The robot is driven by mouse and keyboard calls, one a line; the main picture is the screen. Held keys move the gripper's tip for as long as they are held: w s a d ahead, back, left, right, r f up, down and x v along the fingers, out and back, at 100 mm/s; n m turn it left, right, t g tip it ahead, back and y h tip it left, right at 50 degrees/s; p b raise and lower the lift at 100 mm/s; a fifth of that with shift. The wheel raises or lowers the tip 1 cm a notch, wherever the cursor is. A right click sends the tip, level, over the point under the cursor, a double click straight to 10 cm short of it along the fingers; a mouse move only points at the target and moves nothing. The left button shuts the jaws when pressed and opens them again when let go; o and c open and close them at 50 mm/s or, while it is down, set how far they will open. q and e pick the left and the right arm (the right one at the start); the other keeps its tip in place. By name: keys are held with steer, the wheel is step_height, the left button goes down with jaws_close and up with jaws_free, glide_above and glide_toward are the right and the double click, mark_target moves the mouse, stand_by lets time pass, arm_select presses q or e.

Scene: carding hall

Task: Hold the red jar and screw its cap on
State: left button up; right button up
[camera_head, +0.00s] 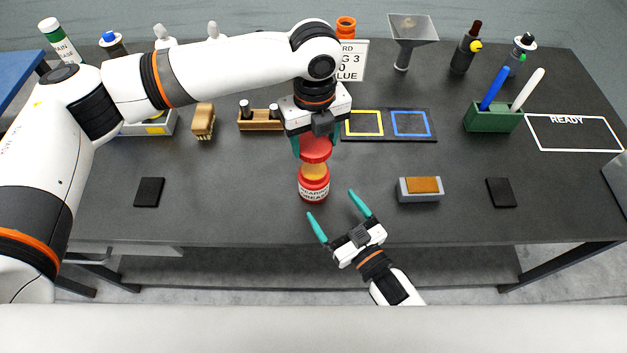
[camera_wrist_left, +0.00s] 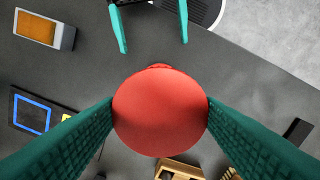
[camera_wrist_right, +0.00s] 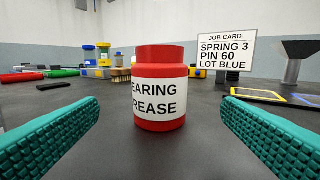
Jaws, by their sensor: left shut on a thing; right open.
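The red jar (camera_head: 314,190) stands upright on the dark table, its label facing the front and its mouth open with orange contents showing. In the right wrist view the jar (camera_wrist_right: 158,95) stands ahead, between and beyond the open fingers. My left gripper (camera_head: 316,146) is shut on the red cap (camera_head: 316,154), apart from and above the jar. The cap (camera_wrist_left: 160,112) fills the middle of the left wrist view and hides nearly all of the jar. My right gripper (camera_head: 331,204) is open and empty, low in front of the jar, its fingers pointing at it.
A grey block with an orange top (camera_head: 421,187) lies right of the jar. Dark pads (camera_head: 149,192) (camera_head: 501,193) lie at both sides. Behind are a wooden holder (camera_head: 260,124), a job card (camera_head: 352,62) and a mat with coloured squares (camera_head: 390,137). The table beside the jar is clear.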

steer(key=x, duration=1)
steer(key=shift+w+a+r, duration=0.1)
steer(key=shift+w+a, duration=0.15)
steer(key=c, duration=1.5)
arm_select(q)
glide_above(314, 169)
steer(key=shift+f, duration=2.5)
arm_select(e)
steer(key=shift+o, duration=0.2)
arm_select(q)
steer(key=shift+s+f, duration=0.1)
steer(key=shift+f, duration=0.8)
steer(key=shift+f, duration=0.55)
